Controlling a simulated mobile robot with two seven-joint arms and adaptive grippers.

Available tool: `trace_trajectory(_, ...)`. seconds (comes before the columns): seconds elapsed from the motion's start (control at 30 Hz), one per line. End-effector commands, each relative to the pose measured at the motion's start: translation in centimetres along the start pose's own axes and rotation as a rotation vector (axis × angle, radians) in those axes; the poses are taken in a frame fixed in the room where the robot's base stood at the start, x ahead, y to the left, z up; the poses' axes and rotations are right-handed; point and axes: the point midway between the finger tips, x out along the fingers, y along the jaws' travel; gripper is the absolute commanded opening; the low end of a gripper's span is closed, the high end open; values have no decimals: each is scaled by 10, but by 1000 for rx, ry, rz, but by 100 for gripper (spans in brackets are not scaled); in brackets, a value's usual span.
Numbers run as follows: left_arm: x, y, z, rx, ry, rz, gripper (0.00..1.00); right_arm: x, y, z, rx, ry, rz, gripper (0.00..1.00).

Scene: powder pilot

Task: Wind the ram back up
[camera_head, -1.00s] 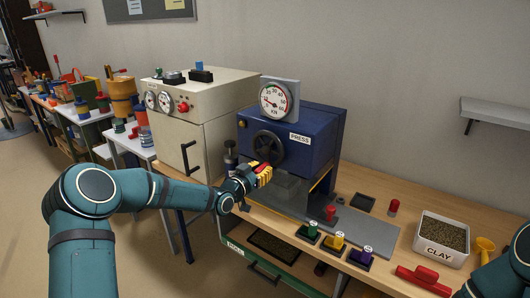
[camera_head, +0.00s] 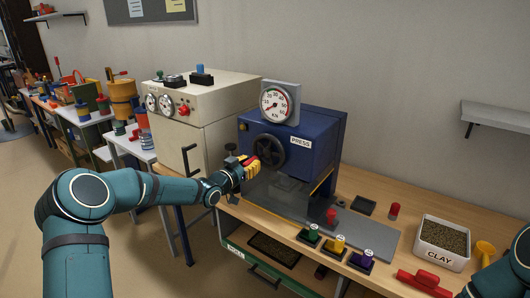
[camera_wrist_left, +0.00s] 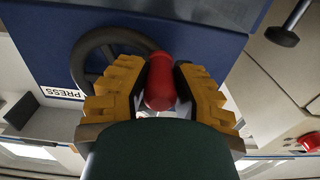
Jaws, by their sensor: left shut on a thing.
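The blue press (camera_head: 318,152) stands on the wooden bench with a dark handwheel (camera_head: 268,150) on its front and a round gauge (camera_head: 275,102) on top. The gauge needle points to the lower left. My left gripper (camera_head: 249,165) is at the lower left of the wheel. In the left wrist view its yellow fingers (camera_wrist_left: 160,88) are shut on a red knob (camera_wrist_left: 160,80) at the rim of the handwheel (camera_wrist_left: 95,65). The ram inside the press is mostly in shadow and hard to make out. My right gripper is out of view.
Green, yellow and purple weights or stamps (camera_head: 339,244) sit on dark pads along the bench front. A tub of clay (camera_head: 442,240), a yellow scoop (camera_head: 485,250) and a red-handled tool (camera_head: 425,280) are at the right. A beige cabinet (camera_head: 205,120) stands left of the press.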

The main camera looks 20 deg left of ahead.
Motion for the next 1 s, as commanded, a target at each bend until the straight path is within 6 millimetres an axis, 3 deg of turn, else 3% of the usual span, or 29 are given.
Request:
trace_trajectory(0.37,2,2,-7,1,8,6,0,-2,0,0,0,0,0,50)
trace_trajectory(0.7,2,-8,-35,0,10,7,0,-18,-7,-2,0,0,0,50)
trace_trajectory(1.0,2,-8,-33,-1,6,9,0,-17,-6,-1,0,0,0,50)
